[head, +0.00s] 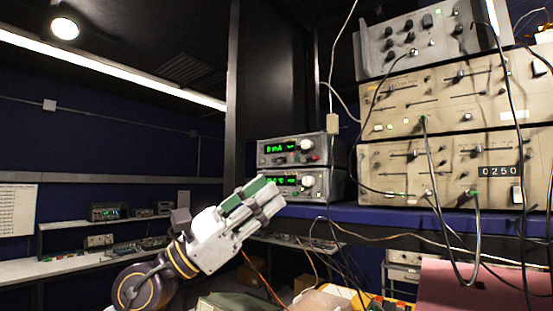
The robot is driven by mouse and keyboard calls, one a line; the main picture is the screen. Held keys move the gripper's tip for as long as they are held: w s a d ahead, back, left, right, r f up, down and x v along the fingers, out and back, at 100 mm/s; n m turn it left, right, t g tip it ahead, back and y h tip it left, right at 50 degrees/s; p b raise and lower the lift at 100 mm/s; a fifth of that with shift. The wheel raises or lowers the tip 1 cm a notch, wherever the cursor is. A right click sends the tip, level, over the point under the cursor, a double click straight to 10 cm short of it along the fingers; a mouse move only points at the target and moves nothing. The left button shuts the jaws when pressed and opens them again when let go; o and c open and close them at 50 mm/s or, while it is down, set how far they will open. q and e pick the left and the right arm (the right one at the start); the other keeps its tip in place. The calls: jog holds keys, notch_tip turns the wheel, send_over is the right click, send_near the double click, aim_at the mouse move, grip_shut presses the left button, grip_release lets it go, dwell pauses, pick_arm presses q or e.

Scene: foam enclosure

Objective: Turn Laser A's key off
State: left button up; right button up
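Two stacked grey control boxes with green lit displays stand on the blue shelf, the upper box (277,161) resting on the lower box (322,196). Each has a pale round knob at the right of its display. The upper display seems to end in "mA"; the lower one is too small to read. I cannot tell which box is Laser A, and no key can be made out. My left gripper (272,196), white with green parts, is in front of the lower box's left side and overlaps it. Its finger gap is unclear, and nothing shows held. My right gripper is out of view.
Beige rack instruments (440,165) with cables hanging down their fronts stand to the right on the blue shelf (400,217). A black post (237,90) rises behind my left gripper. A white bench (60,268) runs along the left; the space above it is open.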

pick_arm(q)
jog(key=d+m+y, duration=0.1)
jog(key=d+m, duration=0.1)
jog(key=m, duration=0.1)
jog(key=m+t+y, duration=0.3)
jog(key=t+y, duration=0.5)
jog(key=y, duration=0.5)
send_near(282, 158)
jog(key=v, duration=0.3)
jog(key=a+v, duration=0.1)
jog(key=v, duration=0.1)
jog(key=shift+w+r, duration=0.15)
jog(key=shift+w, duration=0.1)
jog(key=shift+w+d, duration=0.1)
jog(key=shift+w, duration=0.05)
jog(key=p+x, duration=0.5)
jog(key=x, duration=0.8)
jog(key=shift+d, duration=0.3)
